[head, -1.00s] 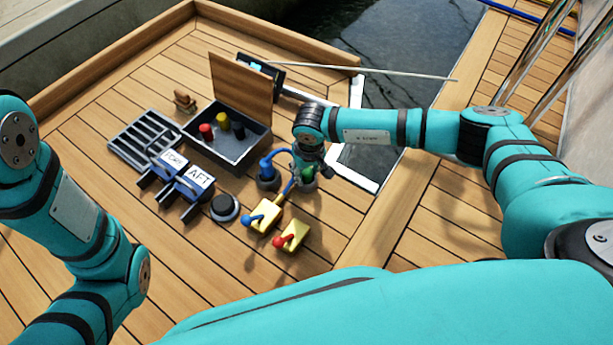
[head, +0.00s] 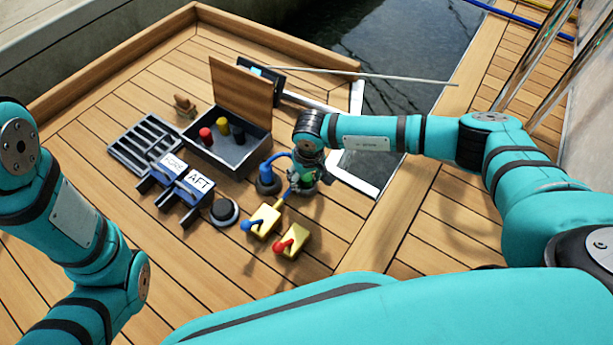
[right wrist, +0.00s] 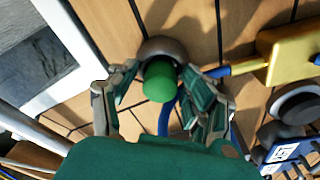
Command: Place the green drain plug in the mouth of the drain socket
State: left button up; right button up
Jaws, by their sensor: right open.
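The green drain plug (right wrist: 160,82) stands between the spread fingers of my right gripper (right wrist: 163,108) in the right wrist view, clear of both fingers. The round grey-brown rim of the drain socket (right wrist: 163,48) shows right behind the plug. The plug appears to be at the socket's mouth; its lower end is hidden, so I cannot tell how deep it sits. In the head view my right gripper (head: 304,183) is open, low over the socket, and mostly covers plug and socket. My left arm shows at the left; its gripper is out of view.
A blue hose fitting (head: 268,178) stands just left of the gripper. Yellow blocks with a blue lever (head: 263,221) and a red lever (head: 291,241) lie in front. An open box (head: 232,155) with coloured plugs, a grate (head: 143,140) and a black round knob (head: 224,211) are further left.

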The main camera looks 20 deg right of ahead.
aim_at(308, 180)
notch_tip(308, 180, up, 13)
jog(key=s+p, duration=0.1)
jog(key=p, duration=0.8)
jog(key=shift+s+p, duration=0.25)
jog(key=shift+p, duration=0.15)
jog(key=shift+f, duration=0.15)
dwell(0.3)
